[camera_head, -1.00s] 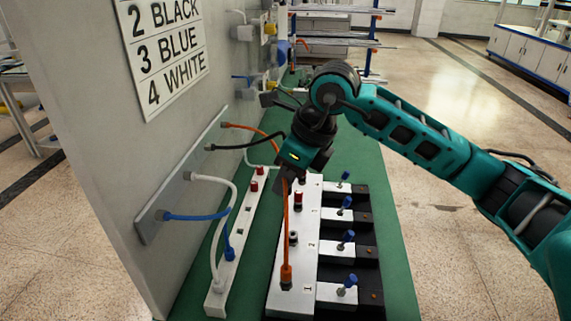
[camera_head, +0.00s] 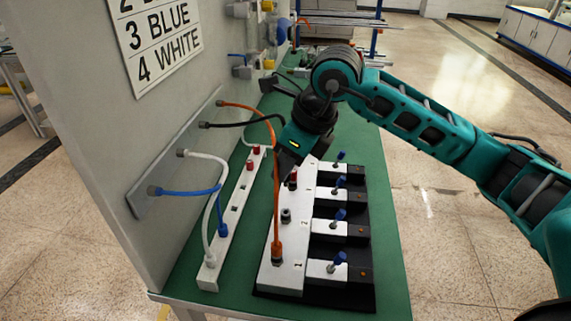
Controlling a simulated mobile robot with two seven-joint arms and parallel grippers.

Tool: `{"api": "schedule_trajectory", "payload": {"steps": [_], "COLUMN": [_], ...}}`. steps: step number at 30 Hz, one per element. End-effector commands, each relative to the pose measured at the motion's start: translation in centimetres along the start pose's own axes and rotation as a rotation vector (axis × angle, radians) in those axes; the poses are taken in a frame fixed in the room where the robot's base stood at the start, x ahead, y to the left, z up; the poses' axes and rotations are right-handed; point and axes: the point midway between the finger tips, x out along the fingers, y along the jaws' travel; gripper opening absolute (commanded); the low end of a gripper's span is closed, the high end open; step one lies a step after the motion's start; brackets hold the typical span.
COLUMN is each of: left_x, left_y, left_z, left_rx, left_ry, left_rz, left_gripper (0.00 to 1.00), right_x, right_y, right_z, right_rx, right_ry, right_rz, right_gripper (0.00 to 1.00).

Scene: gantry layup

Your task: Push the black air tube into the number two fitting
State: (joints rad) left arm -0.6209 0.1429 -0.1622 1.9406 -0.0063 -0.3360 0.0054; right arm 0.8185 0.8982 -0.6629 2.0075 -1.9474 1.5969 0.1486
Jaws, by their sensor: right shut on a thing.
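The black air tube (camera_head: 232,125) leaves the grey wall plate and arches right toward my right gripper (camera_head: 283,174). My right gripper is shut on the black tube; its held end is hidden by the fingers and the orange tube. The number two fitting (camera_head: 286,215) is a dark, open socket on the white manifold block (camera_head: 292,262), beside the printed 2. My left gripper is not in view.
The orange tube (camera_head: 276,190) stands in the number one fitting and passes close by the fingers. White (camera_head: 218,190) and blue (camera_head: 190,192) tubes end in a white rail (camera_head: 208,277). Blue-knobbed valves (camera_head: 340,258) line the block's right side. The grey wall (camera_head: 90,150) bounds the left.

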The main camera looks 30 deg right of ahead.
Motion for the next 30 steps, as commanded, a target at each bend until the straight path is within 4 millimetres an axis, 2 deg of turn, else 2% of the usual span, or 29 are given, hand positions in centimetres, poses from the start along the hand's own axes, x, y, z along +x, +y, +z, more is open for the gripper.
{"api": "schedule_trajectory", "payload": {"steps": [16,30], "left_x": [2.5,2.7], "left_y": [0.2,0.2], "left_z": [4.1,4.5], "left_rx": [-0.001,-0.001], "left_ry": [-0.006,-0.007], "left_rz": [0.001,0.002], "left_gripper": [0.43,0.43], "right_x": [4.8,5.3], "right_y": [0.0,0.0], "right_z": [-2.0,-2.2], "right_rx": [0.001,0.001], "right_ry": [0.003,0.002], "right_rz": [0.001,0.001], "right_gripper": [0.00,0.00]}}
